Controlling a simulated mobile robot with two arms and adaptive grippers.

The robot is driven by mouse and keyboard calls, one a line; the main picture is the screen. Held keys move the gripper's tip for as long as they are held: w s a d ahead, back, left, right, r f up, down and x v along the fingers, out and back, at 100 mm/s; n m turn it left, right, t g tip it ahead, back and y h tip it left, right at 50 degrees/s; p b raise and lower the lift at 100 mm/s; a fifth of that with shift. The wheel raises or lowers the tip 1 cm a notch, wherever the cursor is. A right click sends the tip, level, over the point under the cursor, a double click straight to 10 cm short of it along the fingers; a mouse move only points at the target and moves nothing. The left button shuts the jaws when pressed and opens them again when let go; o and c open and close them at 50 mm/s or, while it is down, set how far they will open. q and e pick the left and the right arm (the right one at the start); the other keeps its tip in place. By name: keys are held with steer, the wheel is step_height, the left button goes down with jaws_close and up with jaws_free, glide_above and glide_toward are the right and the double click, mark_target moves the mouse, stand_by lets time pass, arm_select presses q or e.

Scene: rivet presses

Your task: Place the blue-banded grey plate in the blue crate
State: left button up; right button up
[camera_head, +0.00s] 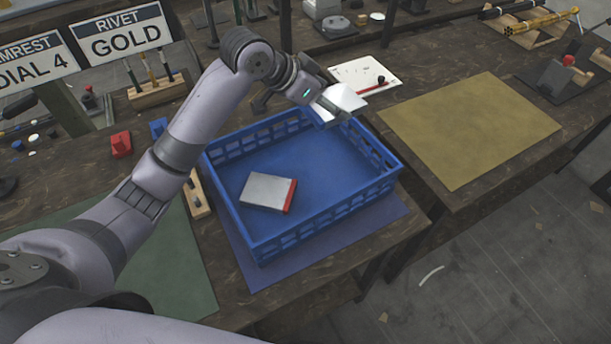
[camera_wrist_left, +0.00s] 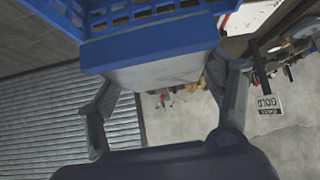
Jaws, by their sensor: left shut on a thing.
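The blue-banded grey plate (camera_head: 343,101) is held in the air over the far side of the blue crate (camera_head: 327,167). My left gripper (camera_head: 325,94) is shut on it. In the left wrist view the plate (camera_wrist_left: 160,72) sits between the two fingers, with its blue band along the upper edge. The crate (camera_wrist_left: 135,12) shows beyond it at the top of that view. A grey plate with a red band (camera_head: 266,191) lies inside the crate on its floor. My right gripper is not in view.
The crate stands on a blue mat (camera_head: 375,222) on the workbench. A yellow mat (camera_head: 470,128) to the right is bare. A white sheet (camera_head: 352,72) lies behind the crate. Red and blue blocks (camera_head: 121,144) stand to the left. The crate's right part is empty.

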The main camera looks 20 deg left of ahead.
arm_select(q)
step_height(320, 180, down, 19)
steer(key=shift+f+p, duration=0.15)
steer(key=shift+p, duration=0.4)
steer(key=shift+f, duration=0.1)
steer(key=o, duration=1.8)
steer(key=shift+f, duration=0.15)
steer(key=shift+s+r, duration=0.1)
steer(key=shift+r, duration=0.15)
steer(key=v, duration=1.1)
steer(key=shift+s+a+r+b, duration=0.15)
steer(key=shift+s+r+b, duration=0.1)
steer(key=shift+r+b, duration=0.05)
